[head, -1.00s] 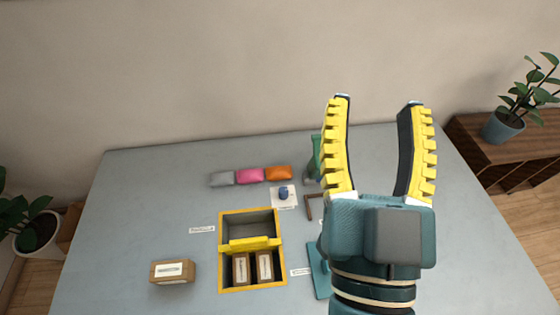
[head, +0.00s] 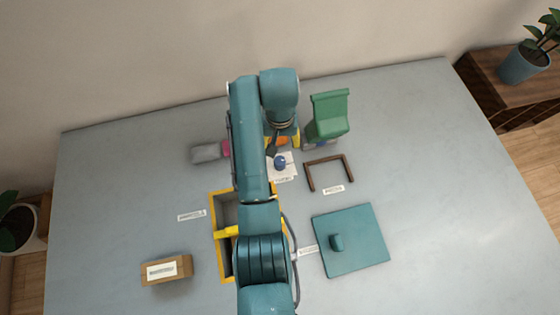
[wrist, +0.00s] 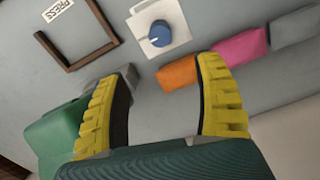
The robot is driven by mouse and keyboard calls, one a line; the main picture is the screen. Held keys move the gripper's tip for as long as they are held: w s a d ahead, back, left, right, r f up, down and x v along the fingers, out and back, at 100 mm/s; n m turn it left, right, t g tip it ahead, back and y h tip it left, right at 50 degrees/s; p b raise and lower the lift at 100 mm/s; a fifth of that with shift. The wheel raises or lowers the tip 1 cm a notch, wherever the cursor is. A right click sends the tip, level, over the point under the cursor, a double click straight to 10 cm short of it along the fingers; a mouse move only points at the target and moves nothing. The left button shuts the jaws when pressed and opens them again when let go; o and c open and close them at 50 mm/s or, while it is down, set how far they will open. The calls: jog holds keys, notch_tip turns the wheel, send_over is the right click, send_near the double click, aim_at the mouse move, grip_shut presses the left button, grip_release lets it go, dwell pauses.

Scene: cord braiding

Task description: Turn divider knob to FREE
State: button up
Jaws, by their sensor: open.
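The divider knob is a blue round knob (head: 280,162) on a white plate (head: 286,177) on the table. In the wrist view the blue knob (wrist: 160,33) sits on its white plate (wrist: 182,27) at top centre, with a pale pointer line on it. Its label text is not readable. My gripper (wrist: 166,68) is open and empty in the wrist view, its yellow ridged fingers spread, with the knob beyond the fingertips and apart from them. In the head view my arm hides most of the gripper (head: 284,138), which is just behind the knob.
Orange (wrist: 178,73), pink (wrist: 240,46) and grey (wrist: 296,26) blocks lie near the fingers. A green holder (head: 329,114) and brown frame (head: 330,160) stand right of the knob. A yellow-edged box (head: 215,225), teal lid (head: 365,240) and labelled wooden block (head: 166,270) are nearer.

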aim_at(280, 160)
notch_tip(280, 160, down, 15)
jog(key=b, duration=0.6)
jog(key=shift+f, duration=0.1)
jog(key=c, duration=1.2)
